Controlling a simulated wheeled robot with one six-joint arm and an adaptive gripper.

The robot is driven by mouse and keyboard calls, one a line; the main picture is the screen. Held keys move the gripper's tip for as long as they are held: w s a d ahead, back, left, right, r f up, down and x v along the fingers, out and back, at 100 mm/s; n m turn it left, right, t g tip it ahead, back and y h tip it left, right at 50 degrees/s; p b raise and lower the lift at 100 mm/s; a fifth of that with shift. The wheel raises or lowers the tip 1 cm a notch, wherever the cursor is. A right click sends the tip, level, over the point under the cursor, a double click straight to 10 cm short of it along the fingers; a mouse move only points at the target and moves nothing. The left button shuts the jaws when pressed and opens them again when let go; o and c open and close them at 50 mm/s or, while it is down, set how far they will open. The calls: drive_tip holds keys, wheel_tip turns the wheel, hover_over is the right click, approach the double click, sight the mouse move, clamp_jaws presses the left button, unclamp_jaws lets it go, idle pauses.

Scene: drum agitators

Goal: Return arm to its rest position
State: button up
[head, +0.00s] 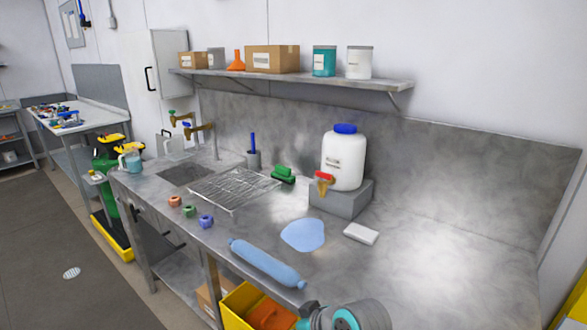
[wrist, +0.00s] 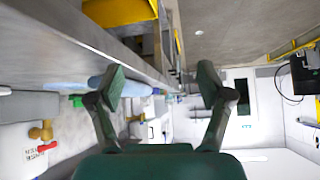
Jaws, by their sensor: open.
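My gripper (wrist: 160,88) shows in the wrist view with its two dark green fingers spread wide apart and nothing between them. The wrist view is turned on its side, with the steel counter's edge running along the left of the gripper. In the head view, part of my arm (head: 358,316) shows at the bottom edge, by the front of the steel counter (head: 420,270). The fingers cannot be made out there.
On the counter are a blue roll (head: 266,263), a blue puddle-like patch (head: 303,235), a white block (head: 361,233), a white jug with a tap (head: 344,160) and a wire rack (head: 234,188). A yellow bin (head: 240,304) stands below. The floor (head: 50,230) at left is mostly clear.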

drive_tip(key=s+d+f+m+t+h, duration=0.25)
drive_tip(key=s+d+f, duration=0.35)
drive_tip(key=s+f, duration=0.3)
drive_tip(key=s+d+f+m+t+h, duration=0.1)
drive_tip(key=s+d+f+m+t, duration=0.15)
drive_tip(key=s+d+f, duration=0.6)
drive_tip(key=s+d+r+m+t+h, duration=0.1)
drive_tip(key=s+r, duration=0.3)
drive_tip(key=s, duration=0.4)
drive_tip(key=s+d+r+m+t, duration=0.1)
drive_tip(key=s+r, duration=0.3)
drive_tip(key=s, duration=0.5)
drive_tip(key=s+d+r+m+t+h, duration=0.1)
drive_tip(key=s+r, duration=0.3)
drive_tip(key=s, duration=0.5)
drive_tip(key=shift+d+h, duration=0.35)
drive_tip(key=shift+d, duration=0.05)
